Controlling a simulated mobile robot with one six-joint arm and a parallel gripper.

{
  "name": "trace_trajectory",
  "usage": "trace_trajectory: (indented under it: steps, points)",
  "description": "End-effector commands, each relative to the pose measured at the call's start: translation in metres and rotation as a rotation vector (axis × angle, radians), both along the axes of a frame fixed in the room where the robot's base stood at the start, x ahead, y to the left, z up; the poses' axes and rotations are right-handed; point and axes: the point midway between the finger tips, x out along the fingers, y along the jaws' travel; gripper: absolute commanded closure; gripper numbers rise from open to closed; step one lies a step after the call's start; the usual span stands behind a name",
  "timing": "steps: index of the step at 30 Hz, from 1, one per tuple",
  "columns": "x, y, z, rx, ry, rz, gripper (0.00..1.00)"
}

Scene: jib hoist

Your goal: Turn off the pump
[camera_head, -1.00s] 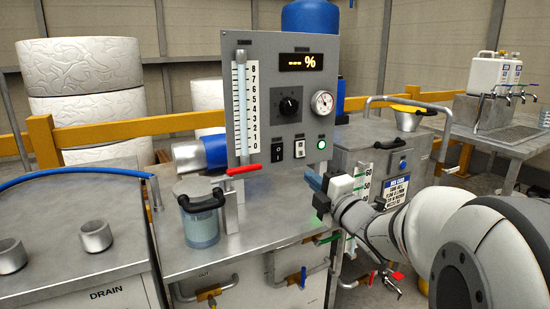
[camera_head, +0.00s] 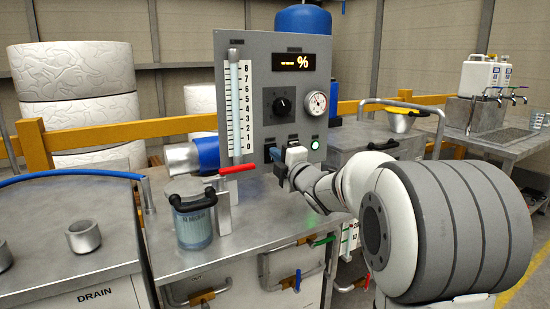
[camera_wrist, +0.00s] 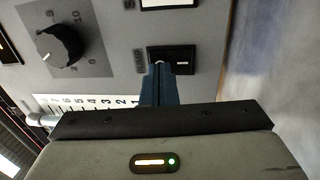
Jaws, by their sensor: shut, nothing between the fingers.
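The grey control panel (camera_head: 257,108) carries a black rocker switch, seen most clearly in the wrist view (camera_wrist: 178,57); in the head view my gripper partly covers it (camera_head: 268,147). A green light (camera_head: 315,144) on the panel is lit.
A black dial (camera_head: 282,105), a round gauge (camera_head: 317,103) and a lit display (camera_head: 294,62) are on the panel. A red lever (camera_head: 237,169) and a clear jar with a black handle (camera_head: 194,222) stand at the panel's left front. Bare steel top lies below the arm.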

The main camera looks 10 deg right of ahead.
Motion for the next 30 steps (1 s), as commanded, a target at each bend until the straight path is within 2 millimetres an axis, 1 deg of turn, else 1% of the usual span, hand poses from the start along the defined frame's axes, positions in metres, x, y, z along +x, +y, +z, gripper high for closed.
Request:
trace_trajectory:
  steps: [10, 15, 18, 22, 26, 30]
  points:
    - [0.001, 0.000, 0.000, 0.000, 0.001, 0.000, 1.00]
    - [0.004, 0.013, 0.003, -0.008, 0.027, 0.018, 1.00]
    - [0.003, 0.007, 0.001, -0.007, 0.025, 0.010, 1.00]
    - [0.003, 0.006, 0.001, -0.008, 0.025, 0.009, 1.00]
    - [-0.004, 0.003, 0.002, -0.009, 0.023, 0.009, 1.00]
    - [-0.022, -0.003, 0.004, -0.009, 0.022, 0.011, 1.00]
